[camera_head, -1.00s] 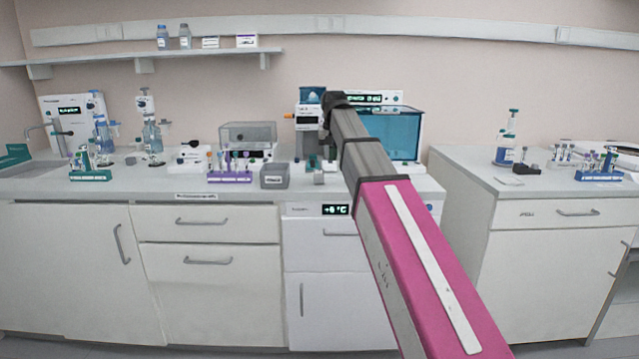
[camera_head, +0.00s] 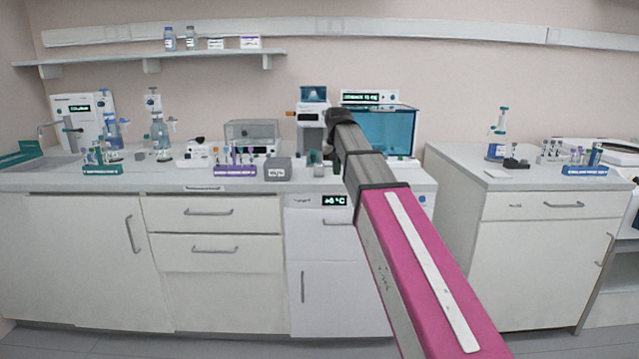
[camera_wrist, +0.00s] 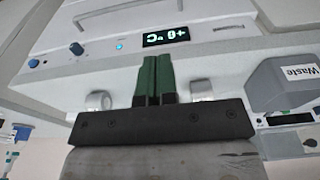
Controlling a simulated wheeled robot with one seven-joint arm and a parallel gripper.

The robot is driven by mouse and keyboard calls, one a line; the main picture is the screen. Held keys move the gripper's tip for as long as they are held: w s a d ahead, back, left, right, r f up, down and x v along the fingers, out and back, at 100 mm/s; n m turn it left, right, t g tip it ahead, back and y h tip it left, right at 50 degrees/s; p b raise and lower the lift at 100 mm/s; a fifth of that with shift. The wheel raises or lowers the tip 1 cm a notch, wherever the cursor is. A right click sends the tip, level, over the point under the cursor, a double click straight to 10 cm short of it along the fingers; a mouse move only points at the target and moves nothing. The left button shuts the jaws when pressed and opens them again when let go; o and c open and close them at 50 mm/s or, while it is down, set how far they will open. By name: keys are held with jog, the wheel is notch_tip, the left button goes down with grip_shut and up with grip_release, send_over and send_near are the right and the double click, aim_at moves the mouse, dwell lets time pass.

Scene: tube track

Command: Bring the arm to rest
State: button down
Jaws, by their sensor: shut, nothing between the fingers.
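My arm reaches up from the lower right of the head view toward the bench, with its pink link nearest and grey links beyond. My gripper (camera_wrist: 154,80) shows in the wrist view as two green fingers pressed together, with nothing between them. The fingers point at the front of a white appliance (camera_wrist: 205,40) with a small lit display, and I cannot tell whether they touch it. In the head view the gripper itself is hard to make out beyond the dark wrist joint.
The white bench (camera_head: 60,180) carries a green rack (camera_head: 103,170), a purple rack (camera_head: 235,171) and a grey waste box (camera_head: 277,169), also in the wrist view (camera_wrist: 280,85). A teal-windowed machine (camera_head: 388,132) stands behind my arm. A right-hand bench (camera_head: 460,165) holds a blue rack (camera_head: 584,171). The floor gap between the benches is clear.

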jog(key=s+d+f, duration=0.3)
jog(key=f, duration=0.5)
jog(key=s+d+f, duration=0.2)
jog(key=s+f, duration=0.1)
jog(key=f, duration=0.5)
jog(key=s+d+f, duration=0.3)
jog(key=f, duration=0.6)
jog(key=s+d+f, duration=0.2)
jog(key=s+f, duration=0.5)
jog(key=f, duration=0.1)
jog(key=s+d+f+g, duration=0.1)
jog(key=s+d+f, duration=0.2)
jog(key=s+f, duration=0.4)
jog(key=shift+f+g, duration=0.3)
jog(key=shift+f, duration=0.45)
jog(key=shift+d, duration=0.1)
